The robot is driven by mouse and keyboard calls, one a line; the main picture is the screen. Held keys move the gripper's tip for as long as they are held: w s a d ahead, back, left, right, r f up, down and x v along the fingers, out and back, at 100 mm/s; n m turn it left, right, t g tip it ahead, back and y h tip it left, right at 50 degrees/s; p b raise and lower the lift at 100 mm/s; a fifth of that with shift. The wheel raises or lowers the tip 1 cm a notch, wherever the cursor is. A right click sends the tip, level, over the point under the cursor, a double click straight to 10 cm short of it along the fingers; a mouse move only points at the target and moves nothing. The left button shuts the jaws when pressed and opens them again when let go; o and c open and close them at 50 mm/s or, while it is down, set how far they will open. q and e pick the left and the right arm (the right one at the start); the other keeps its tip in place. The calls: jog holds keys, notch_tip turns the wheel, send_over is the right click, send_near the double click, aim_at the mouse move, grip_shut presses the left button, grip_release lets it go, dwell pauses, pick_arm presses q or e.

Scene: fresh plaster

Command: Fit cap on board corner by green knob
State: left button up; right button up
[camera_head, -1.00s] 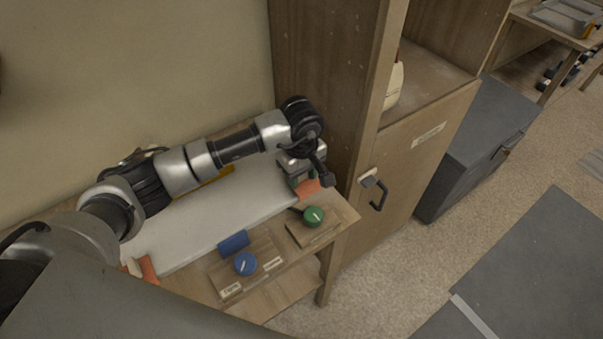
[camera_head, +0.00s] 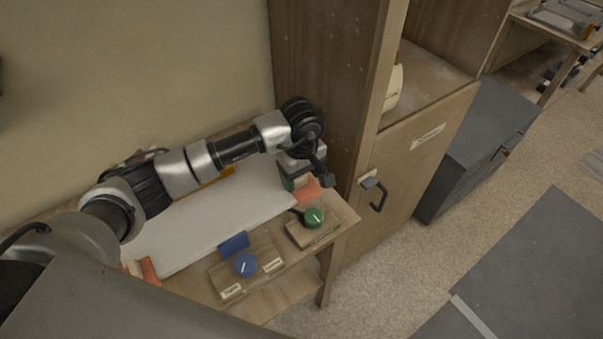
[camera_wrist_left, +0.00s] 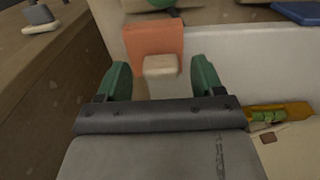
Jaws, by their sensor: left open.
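The cap looks like an orange piece (camera_head: 309,191) with a pale beige block (camera_wrist_left: 161,72) on its near side. The orange part (camera_wrist_left: 153,38) sits against the white board's end, at the corner by the green knob (camera_head: 314,217); I cannot tell how fully it is seated. The white board (camera_head: 190,235) lies flat on the bench. My left gripper (camera_head: 297,182) is at this corner. In the left wrist view its green fingers (camera_wrist_left: 160,80) are open, one on each side of the beige block, with gaps showing. My right gripper is not in view.
A blue clip (camera_head: 234,243) is at the board's front edge, near a blue knob (camera_head: 246,264). Another orange piece (camera_head: 149,270) is at the near left corner. A yellow tool (camera_head: 217,177) lies at the back. A wooden cabinet (camera_head: 325,90) stands close right of the gripper.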

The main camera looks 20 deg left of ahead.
aim_at(302, 179)
pick_arm(q)
jog(key=shift+r+b, duration=0.75)
jog(key=shift+r, duration=0.1)
notch_tip(302, 179, up, 11)
jog(key=b, duration=0.3)
jog(key=shift+f, duration=0.2)
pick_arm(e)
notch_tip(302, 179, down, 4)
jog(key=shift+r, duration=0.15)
pick_arm(q)
jog(key=shift+s, duration=0.1)
